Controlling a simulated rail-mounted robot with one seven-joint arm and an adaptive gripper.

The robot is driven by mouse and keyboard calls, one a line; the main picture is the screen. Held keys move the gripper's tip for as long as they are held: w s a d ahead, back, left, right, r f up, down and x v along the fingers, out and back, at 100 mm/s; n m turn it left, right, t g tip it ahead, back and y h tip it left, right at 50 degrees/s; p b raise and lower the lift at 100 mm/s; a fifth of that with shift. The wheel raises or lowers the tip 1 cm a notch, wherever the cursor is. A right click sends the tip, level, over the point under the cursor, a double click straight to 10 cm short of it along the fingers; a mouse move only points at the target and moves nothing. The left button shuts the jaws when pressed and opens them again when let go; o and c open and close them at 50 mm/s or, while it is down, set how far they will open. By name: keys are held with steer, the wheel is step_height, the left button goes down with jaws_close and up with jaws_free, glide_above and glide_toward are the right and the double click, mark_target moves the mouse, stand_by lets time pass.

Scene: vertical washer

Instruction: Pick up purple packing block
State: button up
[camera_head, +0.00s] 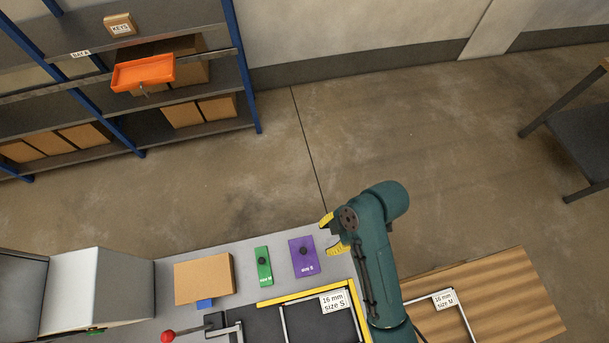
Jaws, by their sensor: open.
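The purple packing block (304,268), marked "size S" with a dark round knob on top, lies on the grey worktop near its back edge. My gripper (328,235) has yellow fingertips. It is open, just to the right of and slightly beyond the purple block in the picture. The space between its fingers looks empty. I cannot tell its height above the worktop. The block is almost fully visible and apart from the fingers.
A green block (263,276) lies left of the purple one, then a cardboard box (204,279) with a blue piece below. A yellow-edged fixture (308,295) labelled "16 mm size S" lies in front. A red-knobbed lever (168,336) and shelving (190,60) with an orange tray stand left.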

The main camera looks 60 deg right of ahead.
glide_toward(303, 250)
steer(key=x, duration=0.2)
steer(key=s+b+x, duration=0.1)
steer(key=x, duration=0.2)
steer(key=shift+a+f, duration=0.1)
steer(key=shift+f, duration=0.1)
steer(key=x, duration=0.5)
steer(key=shift+w, duration=0.45)
jaws_close()
steer(key=shift+r, duration=0.1)
